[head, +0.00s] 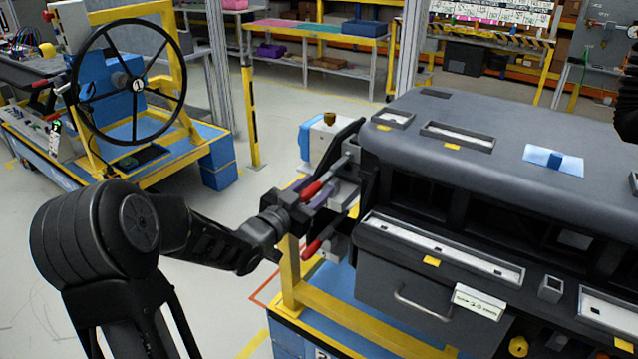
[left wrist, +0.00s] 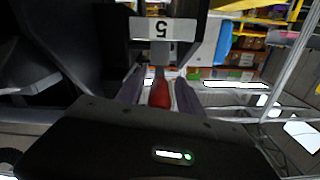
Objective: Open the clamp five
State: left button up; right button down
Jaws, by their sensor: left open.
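The dashboard module (head: 400,255) is a large dark grey unit at the right of the head view. Clamps with red handles sit on its left end. The upper red handle (head: 312,190) is at my left gripper (head: 322,192). In the left wrist view, a white label (left wrist: 165,28) with an upside-down 5 marks the clamp. Its red handle (left wrist: 160,93) lies between the two purple-grey fingers of my left gripper (left wrist: 160,88), which is open around it. Contact cannot be told. A second red handle (head: 312,248) is lower down. My right gripper is not in view.
A yellow frame (head: 345,318) on a blue base carries the module. A black steering wheel (head: 130,82) stands on a separate yellow stand at the far left. A yellow post (head: 250,118) stands between them. Open floor lies between the two stations.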

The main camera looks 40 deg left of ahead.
pick_arm(q)
jog(key=shift+w, duration=0.85)
jog(key=shift+c, duration=0.5)
grip_shut()
dwell(0.3)
